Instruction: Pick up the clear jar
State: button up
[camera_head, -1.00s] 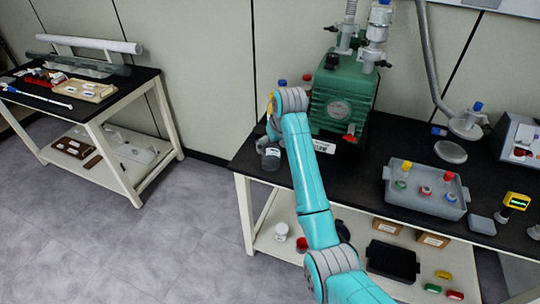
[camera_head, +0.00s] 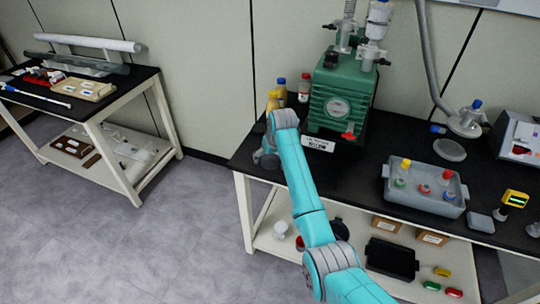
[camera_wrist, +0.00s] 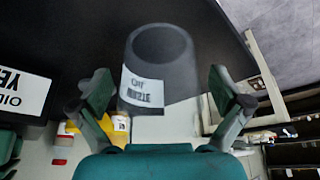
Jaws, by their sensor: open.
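In the head view, my arm's end is at the left end of the bench and largely hides the gripper and jar there.
A green pump (camera_head: 343,98) stands behind the arm, with a white label plate (camera_head: 318,144) before it. Several small bottles, one yellow (camera_head: 272,101), stand left of the pump. A grey tray (camera_head: 425,190) holding vials is to the right.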

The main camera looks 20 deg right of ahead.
jog(key=c, duration=1.2)
